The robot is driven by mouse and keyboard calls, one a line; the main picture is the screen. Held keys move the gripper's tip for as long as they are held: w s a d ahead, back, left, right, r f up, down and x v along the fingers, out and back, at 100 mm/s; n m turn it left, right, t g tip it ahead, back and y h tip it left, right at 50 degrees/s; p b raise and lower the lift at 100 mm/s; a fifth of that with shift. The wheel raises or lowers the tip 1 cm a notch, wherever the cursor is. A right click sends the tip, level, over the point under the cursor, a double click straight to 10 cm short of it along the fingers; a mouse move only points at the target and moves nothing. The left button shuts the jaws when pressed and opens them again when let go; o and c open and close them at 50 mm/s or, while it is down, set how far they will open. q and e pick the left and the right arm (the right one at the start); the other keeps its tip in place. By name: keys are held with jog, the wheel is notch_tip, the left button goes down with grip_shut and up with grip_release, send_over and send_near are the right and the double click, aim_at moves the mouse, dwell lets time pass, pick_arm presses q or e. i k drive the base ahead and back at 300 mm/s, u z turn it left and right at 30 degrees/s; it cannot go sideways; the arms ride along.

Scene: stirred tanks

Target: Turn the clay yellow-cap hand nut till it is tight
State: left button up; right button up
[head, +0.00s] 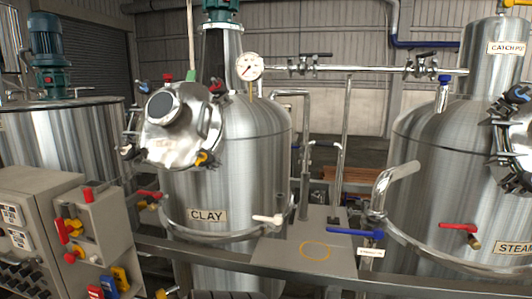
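The clay tank (250,150) is a steel vessel with a CLAY label (207,215) on its front. Its round hatch cover (172,145) is at the upper left of the tank, with a sight glass (163,107) on it. The yellow-cap hand nut (203,158) is at the cover's lower right edge. I cannot tell from here how tight it is. Neither of my grippers shows in the head view.
A grey control cabinet (98,225) with switches stands at the lower left. A pressure gauge (249,66) and a horizontal pipe (335,69) are above the tank. A white-handled valve (268,219) and a blue-handled valve (355,232) stick out below. Another tank (430,150) stands right.

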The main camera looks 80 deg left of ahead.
aim_at(208, 158)
jog(key=i, duration=1.3)
jog(key=u, duration=2.65)
